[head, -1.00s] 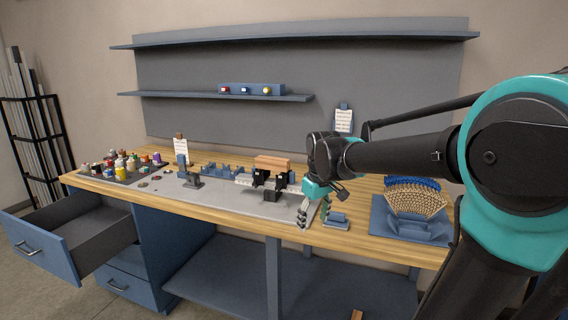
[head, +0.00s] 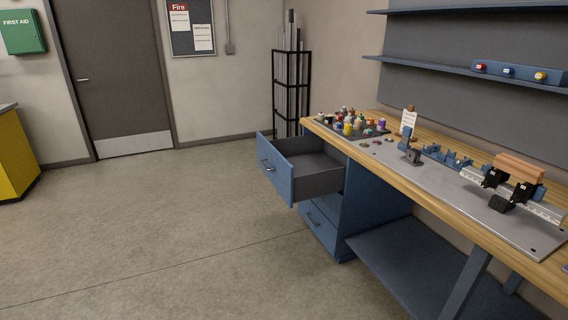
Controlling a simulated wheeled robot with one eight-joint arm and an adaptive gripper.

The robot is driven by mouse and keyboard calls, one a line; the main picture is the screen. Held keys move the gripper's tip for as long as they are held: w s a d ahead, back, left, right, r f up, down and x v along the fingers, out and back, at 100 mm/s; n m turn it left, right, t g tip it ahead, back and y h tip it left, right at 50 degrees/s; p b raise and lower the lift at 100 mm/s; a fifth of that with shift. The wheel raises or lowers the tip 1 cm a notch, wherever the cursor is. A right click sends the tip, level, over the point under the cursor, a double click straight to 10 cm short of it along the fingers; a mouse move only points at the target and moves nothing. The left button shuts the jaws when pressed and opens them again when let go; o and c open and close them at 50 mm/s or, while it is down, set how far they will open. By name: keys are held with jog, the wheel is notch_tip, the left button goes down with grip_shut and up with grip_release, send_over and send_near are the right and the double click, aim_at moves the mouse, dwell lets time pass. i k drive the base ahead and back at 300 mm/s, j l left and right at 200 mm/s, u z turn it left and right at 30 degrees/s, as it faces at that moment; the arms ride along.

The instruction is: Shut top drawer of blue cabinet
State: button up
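The blue cabinet (head: 325,233) stands under the left end of the workbench in the head view. Its top drawer (head: 275,171) is pulled well out to the left, and its grey inside looks empty. The drawer front carries a metal handle (head: 267,165). A lower drawer (head: 318,230) with its own handle sits nearly flush in the cabinet. My gripper and arm are out of the picture now.
Open floor (head: 170,230) lies in front of the drawer. The wooden bench top (head: 385,172) holds small jars (head: 348,128), a grey plate and a clamp fixture (head: 514,183). A black rack (head: 291,95) stands behind the drawer. A yellow cabinet (head: 16,155) is at far left.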

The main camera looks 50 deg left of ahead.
aim_at(301, 168)
jog(key=u, duration=1.9)
jog(key=i+j, duration=0.15)
jog(key=i, duration=0.8)
jog(key=i+j, duration=0.15)
jog(key=i, duration=0.8)
jog(key=i+j, duration=0.15)
jog(key=i, duration=0.8)
